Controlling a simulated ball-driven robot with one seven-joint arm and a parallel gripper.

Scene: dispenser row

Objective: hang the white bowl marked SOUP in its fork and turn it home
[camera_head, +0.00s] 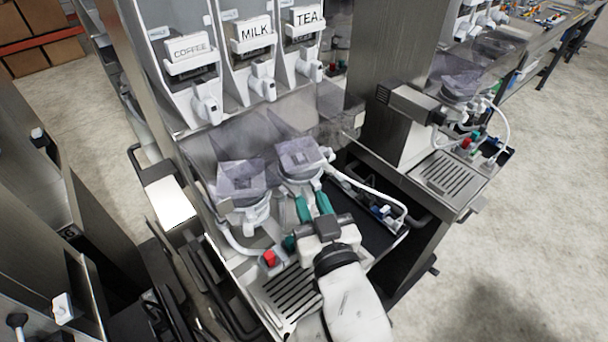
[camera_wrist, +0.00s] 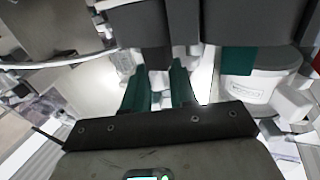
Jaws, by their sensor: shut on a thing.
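My gripper (camera_head: 313,207), with teal fingers, reaches in over the machine's front and is shut on a white bowl (camera_head: 313,180) with a clear, square-mouthed top. I take this to be the SOUP bowl, but its mark does not show. In the wrist view, the gripper (camera_wrist: 160,92) has a narrow white part between its fingers. The fork is hidden, so I cannot tell whether the bowl hangs in it or how it is turned. A second white bowl (camera_head: 257,215) stands just left of the held one. In the wrist view, that bowl (camera_wrist: 250,90) bears a mark too small to read surely.
Canisters marked COFFEE (camera_head: 190,50), MILK (camera_head: 252,34) and TEA (camera_head: 306,17) stand above. A white hose (camera_head: 370,189) curves at the right. A red fitting (camera_head: 269,259) sits beside the slotted drip tray (camera_head: 293,292). Another machine (camera_head: 445,170) stands to the right.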

